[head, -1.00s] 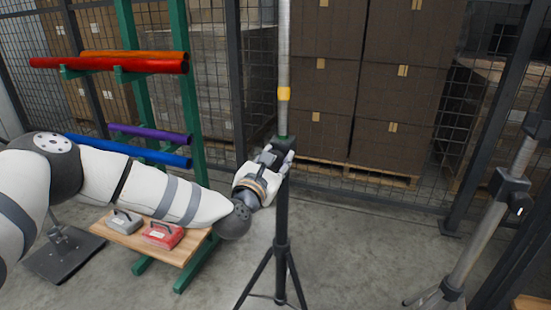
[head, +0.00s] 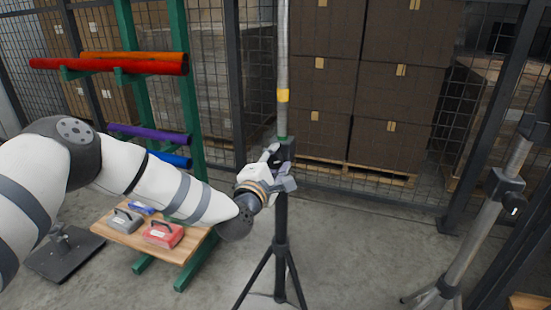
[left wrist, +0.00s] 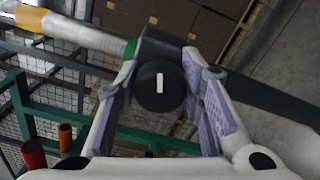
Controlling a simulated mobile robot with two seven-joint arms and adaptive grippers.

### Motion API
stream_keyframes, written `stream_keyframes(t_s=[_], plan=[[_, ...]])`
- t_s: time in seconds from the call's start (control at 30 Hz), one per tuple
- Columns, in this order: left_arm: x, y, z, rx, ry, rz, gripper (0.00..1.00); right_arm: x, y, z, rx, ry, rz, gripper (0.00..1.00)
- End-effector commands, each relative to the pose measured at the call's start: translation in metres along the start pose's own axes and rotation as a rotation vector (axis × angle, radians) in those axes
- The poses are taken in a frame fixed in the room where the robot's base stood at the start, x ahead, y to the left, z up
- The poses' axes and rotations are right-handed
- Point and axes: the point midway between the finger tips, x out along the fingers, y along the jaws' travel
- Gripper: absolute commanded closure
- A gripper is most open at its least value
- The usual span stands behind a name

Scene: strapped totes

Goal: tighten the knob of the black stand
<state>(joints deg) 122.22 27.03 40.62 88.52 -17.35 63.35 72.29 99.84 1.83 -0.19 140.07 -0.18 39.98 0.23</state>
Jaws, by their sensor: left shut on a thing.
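The black stand (head: 281,225) is a tripod upright in the middle of the head view. A grey pole with a yellow band (head: 283,95) rises from its black collar (head: 285,148). My left gripper (head: 281,168) is at the collar, coming from the left. In the left wrist view the round black knob (left wrist: 159,87) with a white mark sits between my two finger pads, and the gripper is shut on it. The white mark stands upright in that view. The fingers hide the knob in the head view. My right gripper is not in view.
A green rack (head: 190,90) with coloured tubes stands at the left. A low wooden board (head: 125,232) holds grey and red boxes. Another tripod with a grey pole (head: 490,230) stands at the right. Stacked brown boxes (head: 385,75) are behind mesh fencing.

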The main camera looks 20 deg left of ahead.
Motion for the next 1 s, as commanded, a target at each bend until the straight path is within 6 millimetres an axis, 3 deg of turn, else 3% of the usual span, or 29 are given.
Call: stream_keyframes(t_s=[1.0], plan=[[0.000, -0.001, -0.001, 0.966, 0.001, 0.003, 0.93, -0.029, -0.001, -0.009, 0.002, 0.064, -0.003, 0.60]])
